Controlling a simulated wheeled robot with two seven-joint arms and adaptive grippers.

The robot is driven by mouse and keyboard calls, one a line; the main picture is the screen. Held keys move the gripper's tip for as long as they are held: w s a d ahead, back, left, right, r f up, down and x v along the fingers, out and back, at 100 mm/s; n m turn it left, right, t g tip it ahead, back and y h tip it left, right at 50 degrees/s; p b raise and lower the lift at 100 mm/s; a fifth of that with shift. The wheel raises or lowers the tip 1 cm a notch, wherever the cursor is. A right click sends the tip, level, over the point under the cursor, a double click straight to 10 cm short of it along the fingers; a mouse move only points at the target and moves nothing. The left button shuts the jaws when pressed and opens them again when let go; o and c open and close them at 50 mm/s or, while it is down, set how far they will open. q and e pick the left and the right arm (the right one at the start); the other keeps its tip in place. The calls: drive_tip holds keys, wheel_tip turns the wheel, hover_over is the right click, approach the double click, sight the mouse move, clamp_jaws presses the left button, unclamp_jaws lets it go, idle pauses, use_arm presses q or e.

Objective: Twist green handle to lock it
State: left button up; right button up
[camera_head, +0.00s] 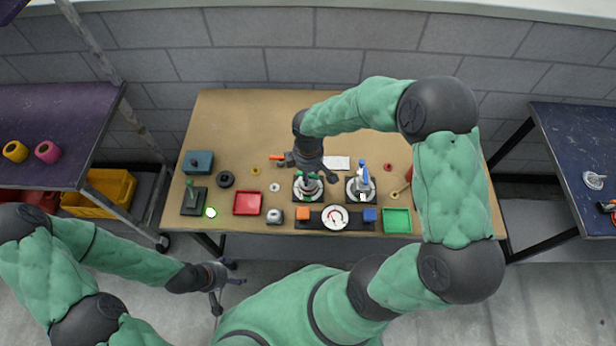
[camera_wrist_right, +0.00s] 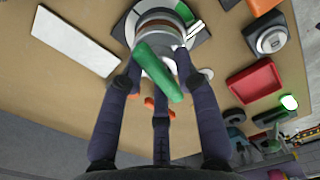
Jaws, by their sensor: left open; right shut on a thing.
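The green handle (camera_wrist_right: 158,72) sits on a round pale metal fitting in the right wrist view, lying slanted across it. The fitting stands on a dark square base near the table's middle in the head view. My right gripper (camera_head: 313,178) reaches down over it and is shut on the green handle, its fingers (camera_wrist_right: 155,80) on either side. The arm and fingers hide part of the handle in the head view. My left gripper (camera_head: 222,290) is open and empty, low in front of the table, away from the handle.
A similar fitting with a blue handle (camera_head: 363,180) stands just right. In front is a black panel with a gauge (camera_head: 335,217). A red tray (camera_head: 247,203) and green tray (camera_head: 397,221) lie either side.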

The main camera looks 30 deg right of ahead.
sight(309, 175)
drive_tip(key=m+b, duration=0.2)
drive_tip(key=m, duration=0.3)
drive_tip(key=shift+f, duration=0.15)
drive_tip(key=m+b, duration=0.2)
drive_tip(key=m, duration=0.3)
drive_tip(key=shift+s, duration=0.1)
drive_tip(key=m+b, duration=0.2)
drive_tip(key=m, duration=0.2)
drive_tip(key=shift+m, duration=0.4)
drive_tip(key=shift+a+m+b, duration=0.1)
drive_tip(key=shift+m+b, duration=0.4)
drive_tip(key=shift+m, duration=1)
drive_tip(key=o, duration=0.7)
drive_tip(key=shift+o, duration=0.2)
drive_tip(key=shift+r+p, duration=2.8)
drive_tip(key=shift+r, duration=1.15)
drive_tip(key=shift+f, duration=0.1)
